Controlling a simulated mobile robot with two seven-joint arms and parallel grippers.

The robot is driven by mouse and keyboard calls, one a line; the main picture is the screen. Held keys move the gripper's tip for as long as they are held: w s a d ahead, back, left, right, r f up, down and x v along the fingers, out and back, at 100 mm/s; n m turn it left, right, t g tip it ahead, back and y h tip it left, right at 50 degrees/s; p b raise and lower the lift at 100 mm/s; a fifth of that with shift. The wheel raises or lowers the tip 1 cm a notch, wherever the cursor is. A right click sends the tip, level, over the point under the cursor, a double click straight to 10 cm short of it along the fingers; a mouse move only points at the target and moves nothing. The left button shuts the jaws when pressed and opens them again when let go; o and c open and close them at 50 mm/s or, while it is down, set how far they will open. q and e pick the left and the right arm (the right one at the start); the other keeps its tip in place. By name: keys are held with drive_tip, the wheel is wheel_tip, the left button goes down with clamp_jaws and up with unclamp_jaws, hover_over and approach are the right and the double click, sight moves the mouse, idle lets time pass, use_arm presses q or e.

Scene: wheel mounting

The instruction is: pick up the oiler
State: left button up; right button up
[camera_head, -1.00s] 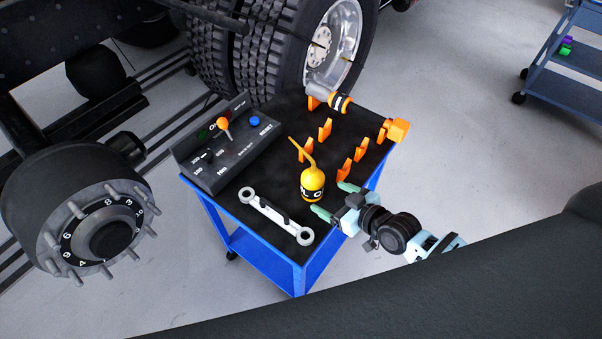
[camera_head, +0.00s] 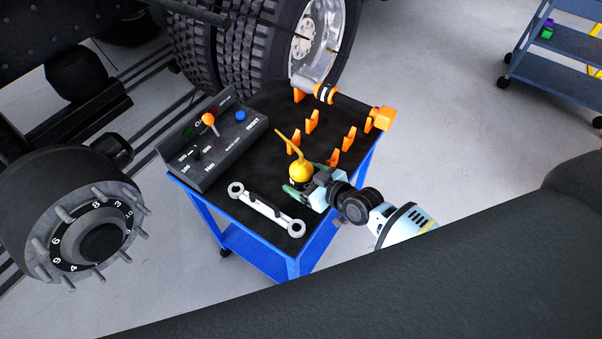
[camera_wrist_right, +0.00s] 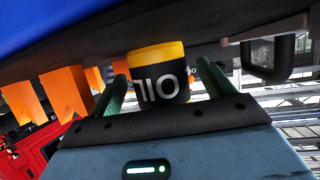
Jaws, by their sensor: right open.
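The oiler (camera_head: 300,172) is a yellow can with a thin angled spout and a black band. It stands upright on the black top of the blue cart (camera_head: 263,257). My right gripper (camera_head: 297,190) is open at the oiler, with its green fingers to either side of the can. In the right wrist view the oiler's lettered black band (camera_wrist_right: 160,84) lies between the open fingers (camera_wrist_right: 163,92). A gap to the right finger shows there. The gripper hides the lower part of the oiler in the head view. My left gripper is not in view.
A silver wrench (camera_head: 265,209) lies on the cart in front of the oiler. A control box (camera_head: 213,143) with an orange-topped lever stands to the left. Orange holders (camera_head: 311,121) and a long tool (camera_head: 350,106) are behind. A wheel hub (camera_head: 95,240) is at left.

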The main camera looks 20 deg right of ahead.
drive_tip(key=shift+w+a+f, duration=0.25)
drive_tip(key=shift+w+f, duration=0.1)
drive_tip(key=shift+w, duration=0.1)
drive_tip(key=shift+c, duration=0.4)
drive_tip(key=c, duration=1)
drive_tip(key=shift+r, duration=0.1)
